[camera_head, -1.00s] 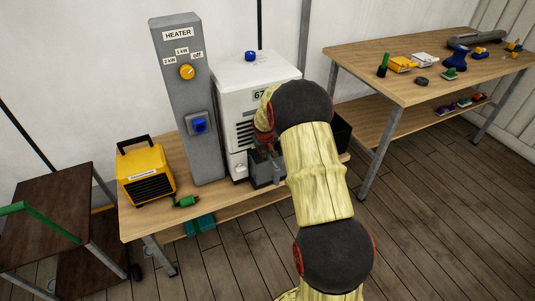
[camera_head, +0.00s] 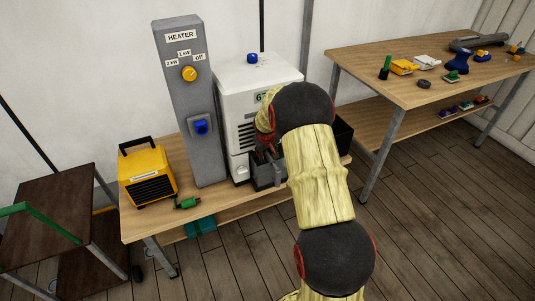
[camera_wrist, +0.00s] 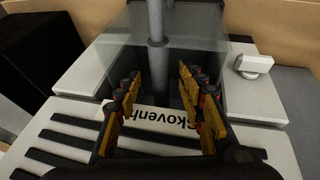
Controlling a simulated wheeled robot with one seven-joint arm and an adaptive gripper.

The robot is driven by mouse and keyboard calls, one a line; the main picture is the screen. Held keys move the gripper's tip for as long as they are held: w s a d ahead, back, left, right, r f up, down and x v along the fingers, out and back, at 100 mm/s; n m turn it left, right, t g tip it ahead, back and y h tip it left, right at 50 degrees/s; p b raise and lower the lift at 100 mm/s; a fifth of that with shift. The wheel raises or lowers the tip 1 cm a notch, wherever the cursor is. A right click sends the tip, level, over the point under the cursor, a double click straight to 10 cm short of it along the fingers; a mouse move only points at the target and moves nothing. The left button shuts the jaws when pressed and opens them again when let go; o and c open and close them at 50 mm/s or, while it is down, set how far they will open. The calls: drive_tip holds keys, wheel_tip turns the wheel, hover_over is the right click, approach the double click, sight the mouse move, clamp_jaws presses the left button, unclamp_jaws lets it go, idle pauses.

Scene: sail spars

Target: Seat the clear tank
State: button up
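The clear tank (camera_head: 266,176) is a grey, see-through box low at the front of the white machine (camera_head: 262,75), partly hidden by my arm in the head view. In the wrist view the tank (camera_wrist: 215,50) shows as a glassy shape in the gap of the machine's white front, with a grey bar (camera_wrist: 157,58) across its middle. My gripper (camera_wrist: 160,82) is over the tank, with its yellow-and-black fingers on either side of the bar. A gap shows between each finger and the bar. I cannot tell whether the tank is fully in.
The grey heater post (camera_head: 188,110) and yellow heater (camera_head: 148,175) stand left of the machine on the wooden bench (camera_head: 150,222). A green item (camera_head: 187,203) lies near the front edge. A black box (camera_head: 342,135) stands at the right. Another table (camera_head: 430,75) holds several small items.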

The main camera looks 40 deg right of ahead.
drive_tip(key=v, duration=1.1)
drive_tip(key=shift+r, duration=0.3)
drive_tip(key=shift+s+a, duration=0.15)
